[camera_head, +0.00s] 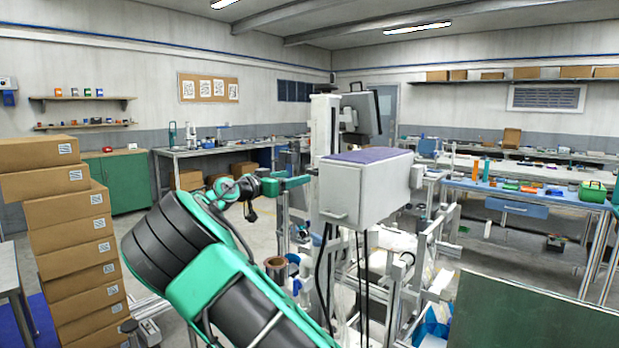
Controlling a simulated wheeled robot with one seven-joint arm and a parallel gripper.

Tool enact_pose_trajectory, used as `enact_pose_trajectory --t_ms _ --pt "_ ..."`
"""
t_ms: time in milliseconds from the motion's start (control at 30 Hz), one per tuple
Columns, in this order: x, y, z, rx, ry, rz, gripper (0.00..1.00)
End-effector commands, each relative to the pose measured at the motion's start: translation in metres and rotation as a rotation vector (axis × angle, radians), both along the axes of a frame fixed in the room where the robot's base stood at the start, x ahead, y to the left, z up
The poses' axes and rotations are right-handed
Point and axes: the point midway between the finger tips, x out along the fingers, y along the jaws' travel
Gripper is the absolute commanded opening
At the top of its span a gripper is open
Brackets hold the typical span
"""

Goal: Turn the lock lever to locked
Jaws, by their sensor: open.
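The film machine's light grey box (352,195) stands in the middle of the view, with a purple top and a small pale handle (335,215) low on its front. I cannot pick out the lock lever; it is too small to tell or hidden. My green and black arm rises from the bottom centre and bends toward the machine's left side. My gripper (293,183) is small in the view at the arm's end, left of the box and close to the machine's upright. It is open. I cannot tell whether it touches anything.
A brown roll (275,264) sits low on the machine's left. Stacked cardboard boxes (75,245) stand at the left. A workbench with a blue top (540,196) is at the right, and a dark green panel (540,310) fills the lower right. Bare floor shows between them.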

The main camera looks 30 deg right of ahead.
Motion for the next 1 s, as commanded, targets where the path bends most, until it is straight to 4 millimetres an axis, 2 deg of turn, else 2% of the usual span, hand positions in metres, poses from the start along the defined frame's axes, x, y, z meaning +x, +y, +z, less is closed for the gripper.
enact_pose_trajectory --t_ms 300,500,700,1000 --pt "0.018 -0.05 0.0 0.002 0.002 -0.001 0.66" --pt "0.028 -0.076 0.0 0.002 0.002 0.001 0.66" --pt "0.032 -0.088 0.0 0.003 0.002 0.002 0.66" --pt "0.033 -0.089 -0.001 0.004 0.003 0.003 0.66"
